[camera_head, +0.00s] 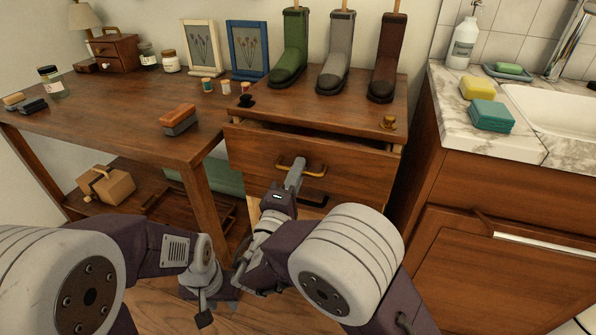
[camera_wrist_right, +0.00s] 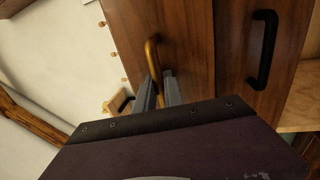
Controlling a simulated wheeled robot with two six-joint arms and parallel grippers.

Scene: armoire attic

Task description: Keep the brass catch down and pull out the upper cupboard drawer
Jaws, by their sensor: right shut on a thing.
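The upper cupboard drawer (camera_head: 255,148) has a wooden front with a brass bar handle. A dark gap shows above its front, so it stands slightly out. My right gripper (camera_head: 296,172) is shut on the brass handle (camera_wrist_right: 151,52); its two grey fingers (camera_wrist_right: 160,92) also show in the right wrist view.
A black knob (camera_head: 246,100) sits at the cupboard top's left corner. Several boots (camera_head: 335,55) stand behind. Below is a drawer with a black handle (camera_wrist_right: 263,50). A wooden table (camera_head: 110,105) adjoins on the left, a sink counter (camera_head: 450,110) on the right.

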